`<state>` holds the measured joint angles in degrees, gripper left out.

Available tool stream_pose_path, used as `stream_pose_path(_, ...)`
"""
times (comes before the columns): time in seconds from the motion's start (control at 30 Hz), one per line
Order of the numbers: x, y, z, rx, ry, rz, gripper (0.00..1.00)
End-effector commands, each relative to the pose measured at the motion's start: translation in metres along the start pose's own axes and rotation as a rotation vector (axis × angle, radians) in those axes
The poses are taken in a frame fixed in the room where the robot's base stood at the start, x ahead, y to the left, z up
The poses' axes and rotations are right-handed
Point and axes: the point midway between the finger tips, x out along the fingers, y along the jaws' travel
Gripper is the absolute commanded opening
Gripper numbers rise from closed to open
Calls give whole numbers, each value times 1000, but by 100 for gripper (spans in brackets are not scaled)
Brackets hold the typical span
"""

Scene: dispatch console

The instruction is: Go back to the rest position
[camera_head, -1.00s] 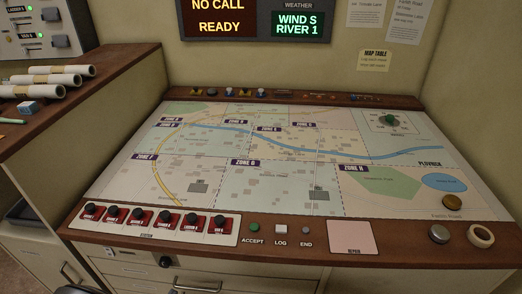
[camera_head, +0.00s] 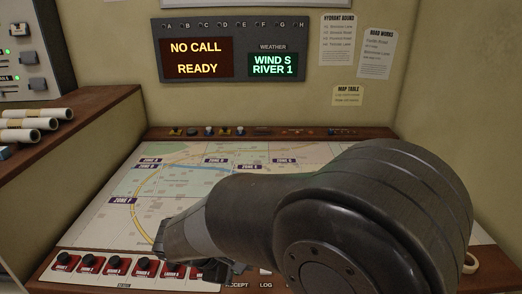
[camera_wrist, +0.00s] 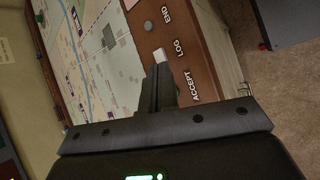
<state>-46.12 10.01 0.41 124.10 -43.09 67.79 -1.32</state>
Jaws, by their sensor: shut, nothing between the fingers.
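My gripper (camera_wrist: 159,85) is shut and empty in the wrist view. Its fingers stand over the front edge of the map table, by the white LOG button (camera_wrist: 159,55). The grey END button (camera_wrist: 148,25) lies farther along the same wooden edge. In the head view my arm crosses the map table (camera_head: 110,218) from the right and hides much of its middle and right side. My gripper's fingers are not clearly seen there; the end of the arm is low, near the row of red switches (camera_head: 142,265).
The display board (camera_head: 232,52) on the wall reads NO CALL, READY, WIND S, RIVER 1. Rolled papers (camera_head: 35,124) lie on the side cabinet at left. A tape roll (camera_head: 471,262) shows partly behind my arm. Small coloured pieces line the table's back ledge (camera_head: 300,132).

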Motion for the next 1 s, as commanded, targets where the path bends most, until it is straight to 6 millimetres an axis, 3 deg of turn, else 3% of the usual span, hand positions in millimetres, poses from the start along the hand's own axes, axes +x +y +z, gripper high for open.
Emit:
stream_pose_path(0.03,2,7,21,73,17,-43,0)
stream_pose_path(0.2,7,14,77,296,82,-174,0)
stream_pose_path(0.5,6,8,161,704,217,-348,0)
stream_pose_path(0.8,-6,-8,224,1115,380,-438,0)
stream_pose_path(1.0,-13,-17,246,1310,468,-454,0)
